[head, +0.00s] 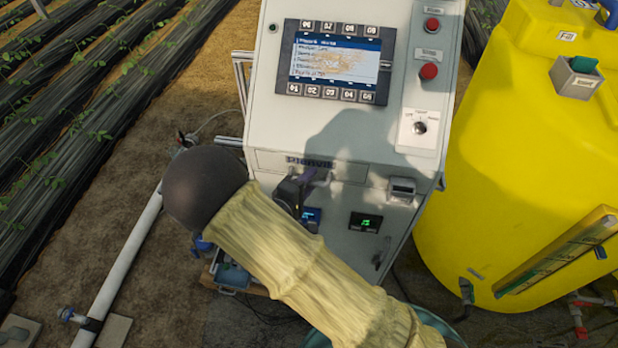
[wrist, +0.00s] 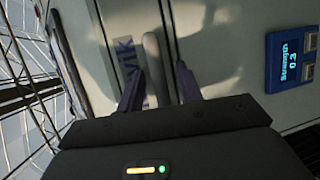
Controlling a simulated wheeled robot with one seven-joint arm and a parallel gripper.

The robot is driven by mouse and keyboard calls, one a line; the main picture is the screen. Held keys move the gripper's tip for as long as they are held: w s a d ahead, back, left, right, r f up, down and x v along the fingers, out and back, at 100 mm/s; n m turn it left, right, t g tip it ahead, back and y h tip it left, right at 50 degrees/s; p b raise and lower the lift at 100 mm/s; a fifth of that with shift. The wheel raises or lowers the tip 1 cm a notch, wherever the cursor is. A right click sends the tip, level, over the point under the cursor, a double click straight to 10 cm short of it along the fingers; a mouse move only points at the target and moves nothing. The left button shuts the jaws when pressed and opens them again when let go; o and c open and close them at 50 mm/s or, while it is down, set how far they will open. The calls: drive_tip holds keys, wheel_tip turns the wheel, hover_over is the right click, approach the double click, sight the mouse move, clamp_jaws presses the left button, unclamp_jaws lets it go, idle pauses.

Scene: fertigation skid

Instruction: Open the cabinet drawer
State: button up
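The cabinet (head: 345,130) is a pale grey control housing with a sloping face. Its drawer (head: 350,171) is a narrow panel below the screen, and it looks flush with the face. My gripper (head: 307,182) is in front of the drawer, partly hidden by my forearm in the head view. In the wrist view, my gripper (wrist: 158,88) is open, with its two dark fingers apart. A grey rounded bar, which looks like the drawer handle (wrist: 153,52), stands between the fingers with gaps on both sides. A lettered label (wrist: 128,45) is beside the bar.
The cabinet face carries a screen (head: 335,62), red buttons (head: 428,72) and a rotary switch (head: 419,128). A small blue display (wrist: 292,60) is right of my gripper in the wrist view. A yellow tank (head: 540,150) stands close on the right. A white pipe (head: 130,262) runs at left.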

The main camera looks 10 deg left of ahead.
drive_tip(key=shift+w, duration=0.1)
clamp_jaws()
